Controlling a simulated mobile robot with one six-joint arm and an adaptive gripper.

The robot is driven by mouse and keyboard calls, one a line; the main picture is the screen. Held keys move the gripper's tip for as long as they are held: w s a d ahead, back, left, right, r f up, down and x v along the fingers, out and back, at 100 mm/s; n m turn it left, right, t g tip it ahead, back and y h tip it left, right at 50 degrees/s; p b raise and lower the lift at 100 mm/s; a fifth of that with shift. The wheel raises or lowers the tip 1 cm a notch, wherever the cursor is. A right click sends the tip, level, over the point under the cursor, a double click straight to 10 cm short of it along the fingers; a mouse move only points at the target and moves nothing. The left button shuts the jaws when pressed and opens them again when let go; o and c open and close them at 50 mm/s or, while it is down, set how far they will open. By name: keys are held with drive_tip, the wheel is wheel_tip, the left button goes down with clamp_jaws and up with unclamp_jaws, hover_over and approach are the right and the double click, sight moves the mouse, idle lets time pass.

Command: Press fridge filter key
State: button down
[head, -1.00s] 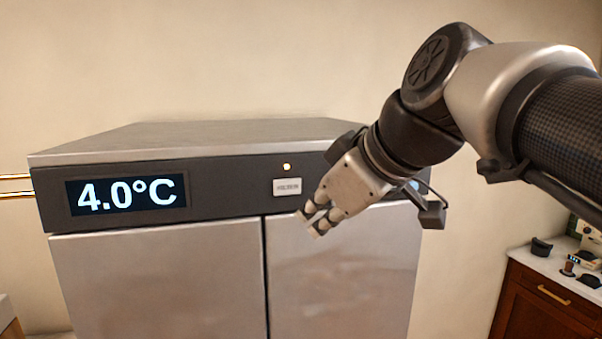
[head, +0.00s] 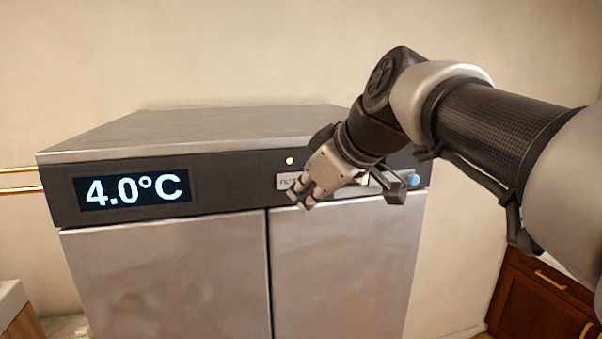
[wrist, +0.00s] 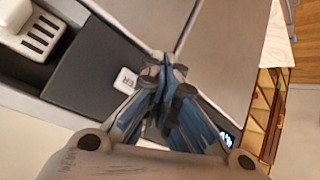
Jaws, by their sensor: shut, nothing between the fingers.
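The fridge (head: 165,268) has a dark top panel with a lit display (head: 133,189) reading 4.0°C. My gripper (head: 300,198) is shut and empty, pointing down-left at the panel. Its fingers cover the key's right part in the head view. In the wrist view the key (wrist: 127,80) shows just left of my shut fingertips (wrist: 164,75). I cannot tell whether they touch it.
A round light-blue knob (head: 413,180) sits at the panel's right end, beside my wrist. Two steel doors fill the front below. A wooden cabinet (head: 540,290) stands at the lower right. Brass pipes (head: 18,179) run along the wall at left.

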drive_tip(key=shift+w+a, duration=0.25)
drive_tip(key=shift+w, duration=0.55)
drive_tip(key=shift+w, duration=0.1)
idle(0.8)
drive_tip(key=shift+w+a+f+p, duration=0.1)
drive_tip(key=shift+w+p, duration=0.2)
drive_tip(key=shift+w, duration=0.05)
drive_tip(key=shift+w+a, duration=0.1)
drive_tip(key=shift+w, duration=0.2)
idle(0.6)
drive_tip(key=shift+s, duration=0.15)
idle(0.3)
drive_tip(key=shift+s+d+b, duration=0.2)
drive_tip(key=shift+s+b, duration=0.15)
drive_tip(key=shift+s, duration=0.25)
drive_tip(key=shift+s+d+b, duration=0.25)
drive_tip(key=shift+s+b, duration=0.2)
drive_tip(key=shift+s, duration=0.35)
drive_tip(key=shift+s+d+b, duration=0.2)
drive_tip(key=shift+s+b, duration=0.2)
drive_tip(key=shift+s, duration=0.4)
drive_tip(key=shift+s+d+b, duration=0.25)
drive_tip(key=shift+s+b, duration=0.2)
drive_tip(key=shift+s, duration=0.35)
